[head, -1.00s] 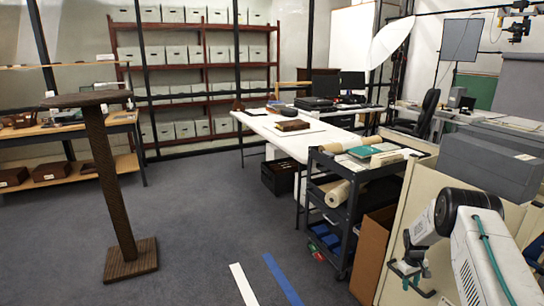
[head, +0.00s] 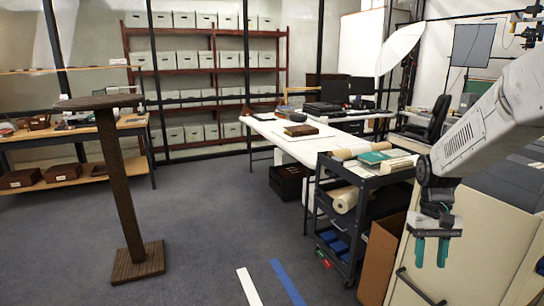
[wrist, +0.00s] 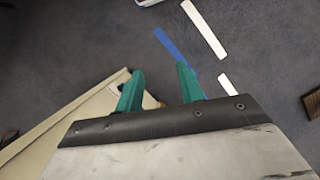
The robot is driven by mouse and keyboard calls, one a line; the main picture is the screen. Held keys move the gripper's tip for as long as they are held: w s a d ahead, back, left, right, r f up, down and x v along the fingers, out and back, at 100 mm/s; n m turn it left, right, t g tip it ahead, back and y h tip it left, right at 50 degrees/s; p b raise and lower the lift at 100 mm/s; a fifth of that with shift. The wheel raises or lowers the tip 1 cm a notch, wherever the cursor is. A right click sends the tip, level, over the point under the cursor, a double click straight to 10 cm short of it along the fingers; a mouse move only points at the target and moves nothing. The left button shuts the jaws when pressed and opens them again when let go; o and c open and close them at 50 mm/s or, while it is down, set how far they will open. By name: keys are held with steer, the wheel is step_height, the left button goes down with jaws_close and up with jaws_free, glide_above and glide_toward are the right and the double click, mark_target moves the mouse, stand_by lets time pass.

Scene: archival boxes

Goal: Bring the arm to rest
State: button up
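My gripper (head: 431,253) hangs at the right of the head view, in front of the beige cabinet. Its two green fingers point down and stand apart with nothing between them. In the wrist view my gripper (wrist: 160,85) shows the same open fingers above the grey floor. My arm reaches in from the upper right of the head view.
A beige cabinet (head: 470,235) is close behind my gripper. A black cart (head: 350,215) with paper rolls stands left of it. A brown post stand (head: 122,190) is at the left. White (head: 249,287) and blue (head: 287,283) strips lie on open floor.

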steer(key=s+a+r+t, duration=0.1)
steer(key=s+a+r, duration=0.2)
steer(key=s, duration=0.5)
steer(key=s+a+r+t, duration=0.2)
steer(key=s+a+r, duration=0.2)
steer(key=s, duration=0.4)
steer(key=s+a+r+n+t, duration=0.1)
steer(key=s+a+r, duration=0.3)
steer(key=s, duration=0.4)
steer(key=shift+s+r+t, duration=0.15)
steer(key=shift+r+t, duration=0.15)
steer(key=shift+r, duration=0.55)
steer(key=shift+c, duration=0.4)
